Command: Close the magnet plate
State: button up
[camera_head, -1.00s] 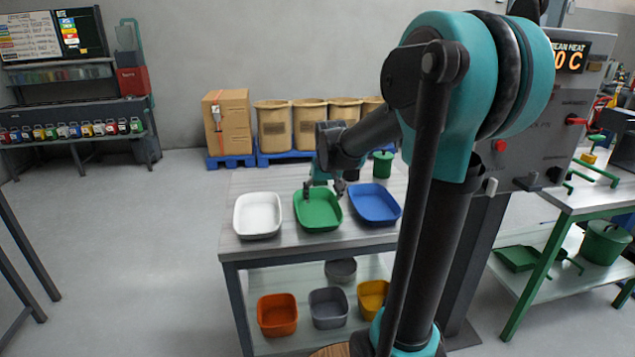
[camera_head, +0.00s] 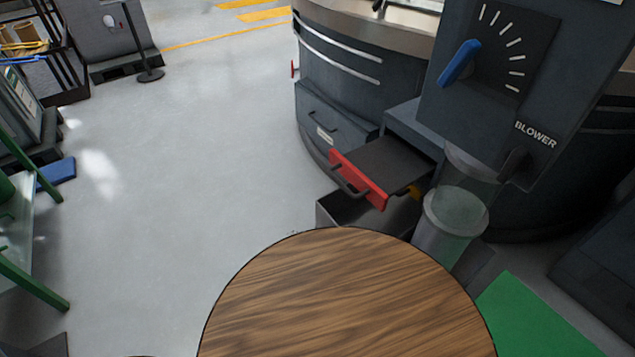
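A flat dark plate with a red front edge (camera_head: 365,180) and a black bar handle (camera_head: 349,184) sticks out of the dark machine, like a pulled-out drawer. It is most likely the magnet plate, and it stands open. A dark open-topped bin (camera_head: 370,213) sits below it. The plate's inner end is hidden inside the machine. My gripper and arm are not in view, so I cannot see how far the gripper is from the handle.
A clear cylinder (camera_head: 455,213) stands right of the plate, under a panel marked BLOWER with a blue lever (camera_head: 460,62). A closed drawer (camera_head: 325,123) is in the rounded machine housing. A green mat (camera_head: 540,318) lies lower right.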

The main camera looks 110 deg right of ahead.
aim_at(380, 169)
jog(key=i+z, duration=0.2)
jog(key=z, duration=1.85)
